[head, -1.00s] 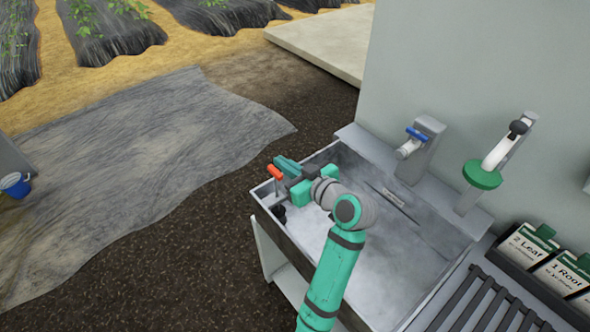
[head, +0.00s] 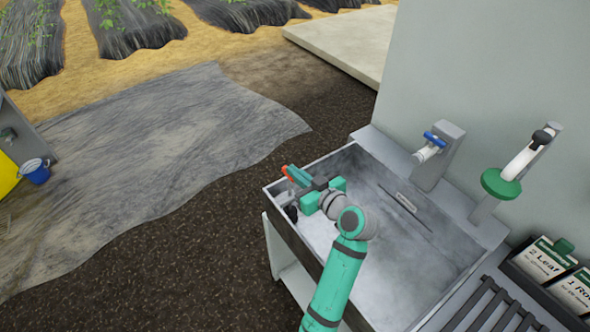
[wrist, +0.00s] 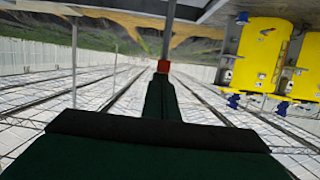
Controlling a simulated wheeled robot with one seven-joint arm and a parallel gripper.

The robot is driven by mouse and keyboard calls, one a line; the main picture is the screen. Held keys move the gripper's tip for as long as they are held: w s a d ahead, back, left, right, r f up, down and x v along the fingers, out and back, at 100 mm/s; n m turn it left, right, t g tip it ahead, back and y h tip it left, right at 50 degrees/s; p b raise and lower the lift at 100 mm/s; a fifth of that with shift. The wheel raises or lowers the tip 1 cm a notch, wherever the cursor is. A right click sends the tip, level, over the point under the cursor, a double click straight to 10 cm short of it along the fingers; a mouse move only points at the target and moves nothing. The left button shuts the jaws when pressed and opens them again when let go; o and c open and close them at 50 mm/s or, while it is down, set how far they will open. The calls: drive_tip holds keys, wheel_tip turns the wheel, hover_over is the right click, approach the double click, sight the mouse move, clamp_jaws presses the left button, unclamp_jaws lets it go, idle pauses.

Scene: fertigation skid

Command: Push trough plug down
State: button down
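A blue-handled tap (head: 433,143) and a green-ringed fitting (head: 501,183) stand along the wall behind the trough. Labelled boxes (head: 541,261) and a slatted rack (head: 485,306) are at the lower right. The ground left of the trough is clear.

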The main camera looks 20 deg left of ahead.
wheel_tip(320, 180, down, 3)
drive_tip(key=shift+f, duration=0.2)
drive_tip(key=shift+r, duration=0.1)
drive_tip(key=shift+r, duration=0.25)
drive_tip(key=s+d+r, duration=0.5)
drive_tip(key=s+d, duration=0.1)
drive_tip(key=d, duration=0.1)
drive_tip(key=shift+d+r, duration=0.35)
drive_tip(key=shift+r, duration=0.05)
idle(0.3)
